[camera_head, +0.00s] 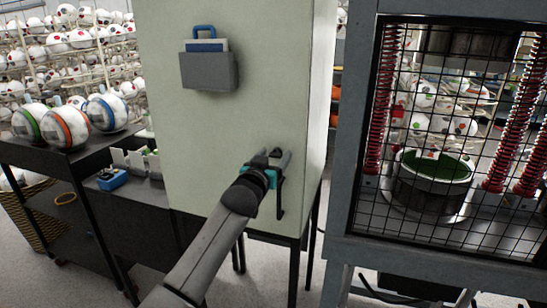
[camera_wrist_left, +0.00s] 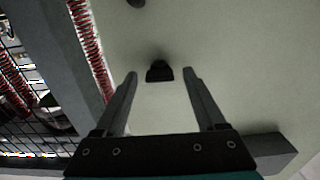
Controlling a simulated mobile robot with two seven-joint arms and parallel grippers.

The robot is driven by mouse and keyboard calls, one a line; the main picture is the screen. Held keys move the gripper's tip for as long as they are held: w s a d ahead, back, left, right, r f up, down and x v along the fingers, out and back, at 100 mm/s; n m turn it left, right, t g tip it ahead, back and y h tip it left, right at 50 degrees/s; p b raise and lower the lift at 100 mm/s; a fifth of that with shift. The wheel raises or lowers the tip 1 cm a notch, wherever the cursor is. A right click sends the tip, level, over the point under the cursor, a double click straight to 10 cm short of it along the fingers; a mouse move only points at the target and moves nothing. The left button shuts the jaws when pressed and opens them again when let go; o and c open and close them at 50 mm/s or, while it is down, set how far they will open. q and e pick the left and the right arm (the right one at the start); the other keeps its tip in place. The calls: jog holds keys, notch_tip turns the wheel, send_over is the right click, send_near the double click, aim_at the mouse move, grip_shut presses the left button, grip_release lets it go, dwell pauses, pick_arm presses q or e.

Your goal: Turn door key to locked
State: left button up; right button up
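The pale green cabinet (camera_head: 230,130) stands in the middle of the head view. My left gripper (camera_head: 273,155) is at the lower right of its front face. In the left wrist view, a small dark knob (camera_wrist_left: 160,71), which looks like the door key, sticks out from the pale panel (camera_wrist_left: 225,45). My left gripper (camera_wrist_left: 160,76) is open, with one finger on each side of the knob and a clear gap to both. The knob is hard to make out in the head view. The way it is turned cannot be told. My right gripper is not in view.
A dark vertical handle (camera_head: 281,200) is just below the left gripper. A grey holder (camera_head: 209,71) hangs higher on the cabinet. A press with a wire-mesh front (camera_head: 450,215) stands close on the right. A dark shelf (camera_head: 55,157) with several balls is on the left.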

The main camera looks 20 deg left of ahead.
pick_arm(q)
grip_shut()
dwell(0.4)
jog(key=shift+m, duration=0.3)
jog(key=m+p, duration=0.1)
jog(key=m, duration=0.1)
jog(key=shift+m+p, duration=0.3)
jog(key=shift+p, duration=0.05)
jog(key=m+p, duration=0.1)
jog(key=m, duration=0.3)
jog(key=shift+d+m, duration=0.1)
jog(key=shift+m, duration=0.2)
jog(key=m+p, duration=0.1)
jog(key=m, duration=0.4)
jog(key=shift+f, duration=0.1)
jog(key=m+p, duration=0.1)
jog(key=m, duration=0.4)
jog(key=shift+f, duration=0.1)
